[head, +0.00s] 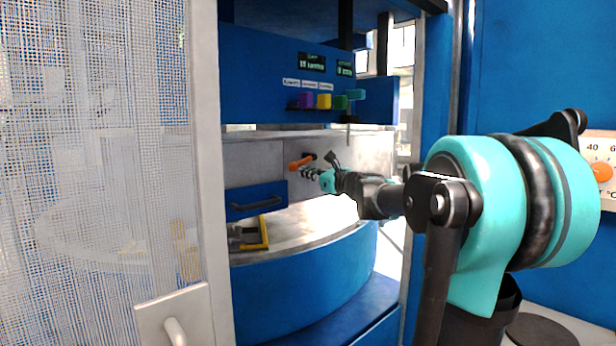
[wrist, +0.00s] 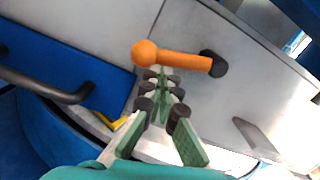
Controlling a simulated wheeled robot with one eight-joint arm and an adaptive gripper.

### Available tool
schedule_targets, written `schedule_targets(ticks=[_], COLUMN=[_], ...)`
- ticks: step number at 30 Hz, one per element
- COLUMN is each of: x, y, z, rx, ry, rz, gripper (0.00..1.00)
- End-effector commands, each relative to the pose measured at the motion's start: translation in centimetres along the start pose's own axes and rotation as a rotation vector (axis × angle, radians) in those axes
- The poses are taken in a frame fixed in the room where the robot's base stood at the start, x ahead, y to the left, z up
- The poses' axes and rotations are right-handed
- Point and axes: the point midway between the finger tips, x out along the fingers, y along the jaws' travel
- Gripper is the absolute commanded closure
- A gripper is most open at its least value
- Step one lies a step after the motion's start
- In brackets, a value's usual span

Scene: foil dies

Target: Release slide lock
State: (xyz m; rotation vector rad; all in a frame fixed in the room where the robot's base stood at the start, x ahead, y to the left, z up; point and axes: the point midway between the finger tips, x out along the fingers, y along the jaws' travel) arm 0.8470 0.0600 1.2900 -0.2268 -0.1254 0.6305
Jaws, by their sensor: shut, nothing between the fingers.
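The likely slide lock is an orange lever (head: 302,162) with a ball knob, set on a black pivot in a grey metal panel. In the wrist view the orange lever (wrist: 182,60) lies nearly level, knob to the left and pivot to the right. My gripper (head: 308,173) is shut and empty, reaching in from the right. In the wrist view my gripper's fingertips (wrist: 162,75) are just below the lever, near the knob end. I cannot tell whether they touch it.
A blue drawer front (head: 256,200) with a dark handle sits lower left of the lever. A yellow-edged item (head: 262,232) lies on the round table (head: 310,225). A mesh door (head: 207,150) stands at left. Coloured blocks (head: 324,101) line the shelf above.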

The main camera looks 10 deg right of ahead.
Motion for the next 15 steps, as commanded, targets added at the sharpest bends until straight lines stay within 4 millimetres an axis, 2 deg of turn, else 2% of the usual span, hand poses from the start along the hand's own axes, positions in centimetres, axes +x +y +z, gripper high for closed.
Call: schedule_targets(ticks=[15], x=[0.05], y=[0.22], z=[0.75], rx=[-0.005], ry=[0.0], rz=[0.001], gripper=[1.0])
